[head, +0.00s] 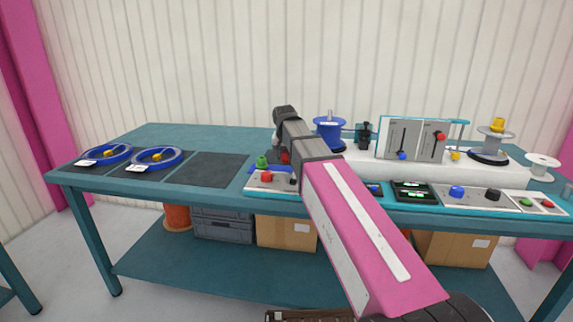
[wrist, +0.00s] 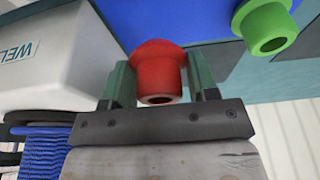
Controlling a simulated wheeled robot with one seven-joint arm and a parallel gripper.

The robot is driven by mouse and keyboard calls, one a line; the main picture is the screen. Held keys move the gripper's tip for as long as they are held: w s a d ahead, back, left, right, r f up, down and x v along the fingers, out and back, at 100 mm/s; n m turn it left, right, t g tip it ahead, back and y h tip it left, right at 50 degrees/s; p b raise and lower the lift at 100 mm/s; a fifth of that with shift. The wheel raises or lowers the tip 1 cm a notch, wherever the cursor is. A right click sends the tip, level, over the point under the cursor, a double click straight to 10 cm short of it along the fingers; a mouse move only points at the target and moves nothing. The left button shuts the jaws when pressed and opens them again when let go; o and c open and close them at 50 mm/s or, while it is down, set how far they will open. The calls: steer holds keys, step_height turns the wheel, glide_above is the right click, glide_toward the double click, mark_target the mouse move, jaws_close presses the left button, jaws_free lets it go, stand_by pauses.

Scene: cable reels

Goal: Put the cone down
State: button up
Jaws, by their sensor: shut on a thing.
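My gripper (wrist: 160,88) is shut on a red cone (wrist: 158,72), a stubby flanged piece with a hollow end, gripped between the two green fingers. In the head view the red cone (head: 285,157) shows as a small patch beside my wrist, which hides most of the gripper. A green cone (wrist: 268,27) stands to the right of the red one in the wrist view, and it also shows in the head view (head: 262,161). A blue surface (wrist: 190,18) lies beyond both cones. I cannot tell whether the red cone touches it.
Two blue rings (head: 157,158) lie on dark mats at the left of the teal bench (head: 165,133). A blue reel (head: 329,131) stands behind my arm. A white machine (head: 470,174) with a lever panel (head: 413,138) fills the right. The dark mat (head: 210,169) in the left middle is clear.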

mark_target(287, 169)
steer(key=shift+f, duration=1.8)
steer(key=shift+f, duration=0.15)
steer(key=o, duration=0.9)
steer(key=v, duration=1.2)
